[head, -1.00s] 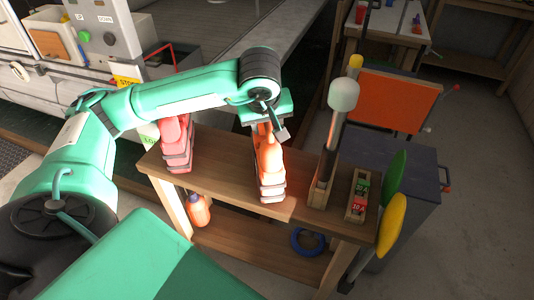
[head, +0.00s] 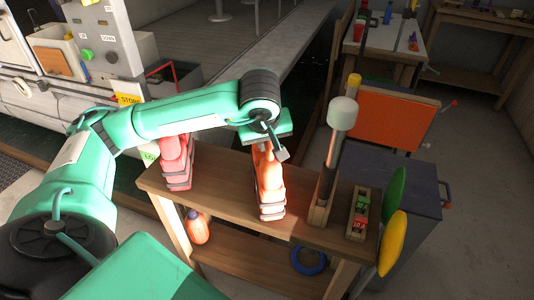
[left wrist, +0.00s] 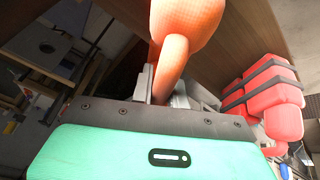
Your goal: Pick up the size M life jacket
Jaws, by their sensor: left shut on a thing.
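An orange life jacket (head: 270,185) with grey straps stands on the top of a wooden bench (head: 228,198). My left gripper (head: 268,148) reaches down over it from above and is shut on its narrow upper part. The left wrist view shows the orange jacket (left wrist: 178,60) between the two fingers (left wrist: 162,90). A red life jacket (head: 177,165) with dark straps stands on the bench to the left, apart from the gripper. It also shows at the right of the left wrist view (left wrist: 268,95). I cannot read a size mark on either jacket. My right gripper is out of view.
An upright post with a pale rounded head (head: 342,113) stands right of the orange jacket. Beside it is a small wooden holder (head: 360,215) with red and green items. An orange bottle-like object (head: 197,228) and a blue ring (head: 309,260) are on the lower shelf.

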